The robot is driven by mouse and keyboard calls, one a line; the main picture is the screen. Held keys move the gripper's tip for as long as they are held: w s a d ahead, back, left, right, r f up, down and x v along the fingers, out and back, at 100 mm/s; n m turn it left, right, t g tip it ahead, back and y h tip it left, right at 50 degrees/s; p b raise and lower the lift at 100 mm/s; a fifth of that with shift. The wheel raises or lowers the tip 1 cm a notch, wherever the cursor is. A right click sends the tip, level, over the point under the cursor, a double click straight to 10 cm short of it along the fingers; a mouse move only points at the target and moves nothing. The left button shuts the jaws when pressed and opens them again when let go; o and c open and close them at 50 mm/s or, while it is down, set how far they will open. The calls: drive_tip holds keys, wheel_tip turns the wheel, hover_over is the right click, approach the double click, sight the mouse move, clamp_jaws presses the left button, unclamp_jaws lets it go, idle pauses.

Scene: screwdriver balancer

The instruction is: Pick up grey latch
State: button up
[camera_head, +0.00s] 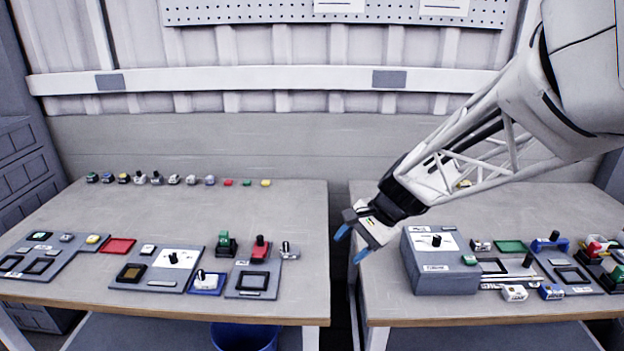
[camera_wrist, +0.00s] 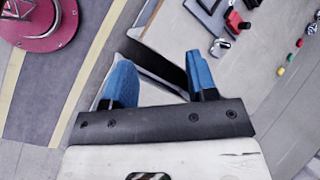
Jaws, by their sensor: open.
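My gripper (camera_head: 351,244) is open, with its two blue fingertips apart and nothing between them. It hangs over the gap between the two tables, and in the wrist view (camera_wrist: 159,75) the fingers point at the gap beside a table edge. A small grey piece with a dark top, which looks like the grey latch (camera_head: 289,251), sits near the right edge of the left table, beside a red block with a black knob (camera_head: 260,250). It seems to show in the wrist view as a small grey part (camera_wrist: 219,47), beyond the right fingertip. My gripper is apart from it.
The left table (camera_head: 190,215) holds grey panels with several small parts and a row of small pieces at the back; its middle is clear. A grey box (camera_head: 440,275) stands on the right table, close to my gripper. A blue bin (camera_head: 245,338) is below.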

drive_tip(key=w+a+f+m+y, duration=0.2)
drive_tip(key=w+a+f+m, duration=0.15)
drive_tip(key=w, duration=0.25)
drive_tip(key=w+a+f+m+y, duration=0.1)
drive_tip(key=w+a+f+m, duration=0.1)
drive_tip(key=w+f, duration=0.35)
drive_tip(key=m+t+y, duration=0.3)
drive_tip(key=m, duration=0.3)
approach(291, 251)
drive_tip(key=shift+w+a+r, duration=0.3)
drive_tip(key=shift+a+r, duration=0.6)
drive_tip(key=shift+a, duration=0.1)
drive_tip(key=shift+a, duration=0.1)
drive_tip(key=shift+x, duration=1.15)
drive_tip(key=shift+a, duration=0.15)
drive_tip(key=shift+x, duration=2.5)
drive_tip(key=shift+c, duration=0.4)
